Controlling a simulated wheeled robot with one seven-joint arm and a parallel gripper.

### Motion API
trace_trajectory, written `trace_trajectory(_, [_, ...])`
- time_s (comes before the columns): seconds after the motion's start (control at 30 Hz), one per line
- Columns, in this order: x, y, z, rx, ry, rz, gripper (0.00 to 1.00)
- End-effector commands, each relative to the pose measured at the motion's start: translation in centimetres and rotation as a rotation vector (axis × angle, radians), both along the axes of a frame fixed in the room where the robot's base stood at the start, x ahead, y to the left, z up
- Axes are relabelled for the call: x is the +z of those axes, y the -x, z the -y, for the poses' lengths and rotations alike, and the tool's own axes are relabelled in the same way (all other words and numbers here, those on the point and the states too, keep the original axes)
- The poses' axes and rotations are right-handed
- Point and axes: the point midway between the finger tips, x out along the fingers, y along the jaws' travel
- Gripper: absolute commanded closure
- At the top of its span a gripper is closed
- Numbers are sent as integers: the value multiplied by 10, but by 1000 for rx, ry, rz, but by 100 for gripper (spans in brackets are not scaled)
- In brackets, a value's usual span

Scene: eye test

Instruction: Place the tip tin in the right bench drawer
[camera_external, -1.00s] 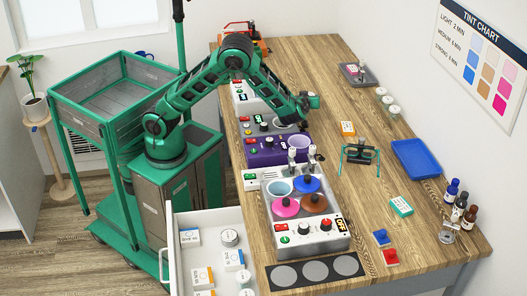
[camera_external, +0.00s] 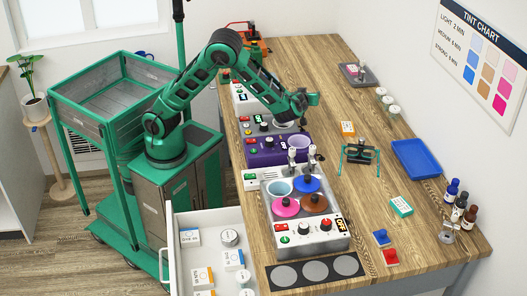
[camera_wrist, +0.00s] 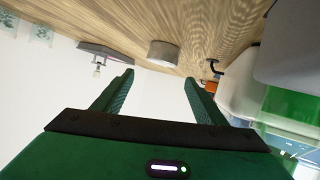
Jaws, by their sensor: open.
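Several small round tins with pale lids (camera_external: 387,101) stand in a row on the far right part of the bench; I cannot read which is the tip tin. In the wrist view a round tin (camera_wrist: 163,53) lies beyond my fingers, apart from them. My gripper (camera_wrist: 159,77) is open with nothing between its fingers. A white drawer (camera_external: 203,218) is pulled out at the bench's near left side. It holds boxes and round tins.
The tray of coloured pots (camera_external: 340,243), the purple device (camera_external: 262,157) and other devices line the bench's left side. A wire stand (camera_external: 359,154), a blue tray (camera_external: 416,158) and dark bottles (camera_external: 458,205) are on the right.

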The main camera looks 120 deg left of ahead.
Motion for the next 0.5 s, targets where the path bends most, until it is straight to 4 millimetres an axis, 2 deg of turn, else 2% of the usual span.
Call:
trace_trajectory(0.1, [21,-1,0,-2,-2,4,34])
trace_trajectory(0.2, [34,-1,0,-1,0,2,34])
trace_trajectory(0.27, [39,-1,0,-1,0,2,34])
trace_trajectory(0.3, [41,-1,0,-1,1,1,31])
trace_trajectory(0.5, [46,-1,0,-2,1,-1,31])
